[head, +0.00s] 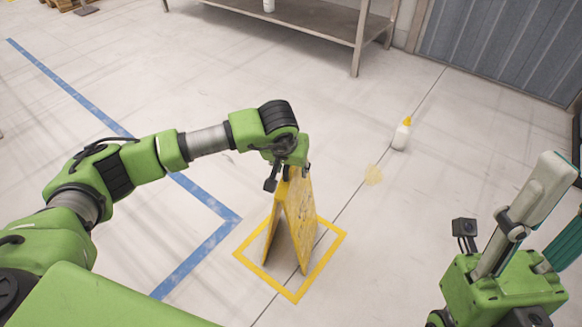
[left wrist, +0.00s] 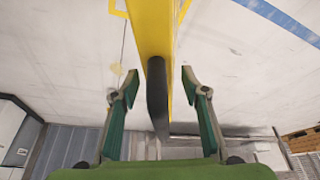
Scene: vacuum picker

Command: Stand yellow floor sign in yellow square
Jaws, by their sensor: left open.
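The yellow floor sign (head: 303,228) stands upright with its two panels spread, inside the yellow square (head: 264,278) taped on the floor. Its lower edges look to be within the tape lines. My left gripper (head: 291,170) is at the sign's top edge. In the left wrist view the fingers (left wrist: 159,82) are apart, one on each side of the sign's top (left wrist: 152,30) and its dark strip, with gaps on both sides. My right gripper (head: 520,235) is at the lower right, away from the sign. Its fingertips are not clear.
Blue tape (head: 205,198) runs left of the square. A metal table (head: 318,22) is at the back. The floor around the sign is clear.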

